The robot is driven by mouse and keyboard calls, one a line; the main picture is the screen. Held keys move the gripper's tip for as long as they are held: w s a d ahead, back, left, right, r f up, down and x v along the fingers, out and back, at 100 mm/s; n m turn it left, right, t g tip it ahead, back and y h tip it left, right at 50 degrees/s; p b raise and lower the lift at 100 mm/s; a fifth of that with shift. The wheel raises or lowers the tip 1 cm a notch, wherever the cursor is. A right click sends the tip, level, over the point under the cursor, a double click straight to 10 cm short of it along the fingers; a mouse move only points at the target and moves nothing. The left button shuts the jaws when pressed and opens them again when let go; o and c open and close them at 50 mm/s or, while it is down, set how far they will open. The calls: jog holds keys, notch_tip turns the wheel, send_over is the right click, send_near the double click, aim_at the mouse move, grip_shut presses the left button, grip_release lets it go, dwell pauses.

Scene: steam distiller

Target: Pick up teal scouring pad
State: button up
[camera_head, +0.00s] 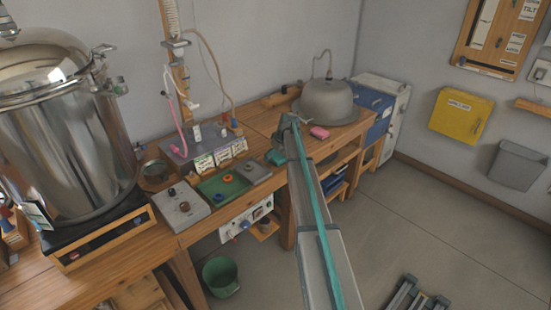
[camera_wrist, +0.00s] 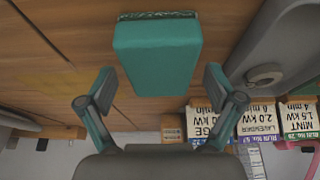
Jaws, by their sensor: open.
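The teal scouring pad (camera_wrist: 157,52) lies on the wooden bench (camera_wrist: 60,75) in the wrist view, a teal block with a darker rough layer along its top edge. In the head view the pad (camera_head: 274,157) shows small beside my arm. My gripper (camera_wrist: 158,86) is open and empty, with one finger on each side of the pad's near end in the picture. Gaps show between both fingers and the pad. I cannot tell how far the fingertips are above the bench. In the head view my arm hides most of the gripper.
A pink pad (camera_head: 319,133) lies right of my arm, before a grey dome (camera_head: 328,102). A grey box with label cards (camera_head: 202,161) stands behind left. A green tray (camera_head: 222,187) and grey switch box (camera_head: 181,207) lie left. A large steel vessel (camera_head: 62,130) stands far left.

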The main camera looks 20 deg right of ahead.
jog(key=c, duration=0.9)
jog(key=shift+r, duration=0.1)
jog(key=shift+c, duration=0.2)
jog(key=shift+r+b, duration=0.45)
jog(key=shift+r, duration=0.15)
jog(key=s+a+r+b, duration=0.3)
jog(key=s+a+r, duration=0.4)
jog(key=s+r, duration=0.4)
jog(key=shift+s+r, duration=0.25)
jog(key=shift+s, duration=0.35)
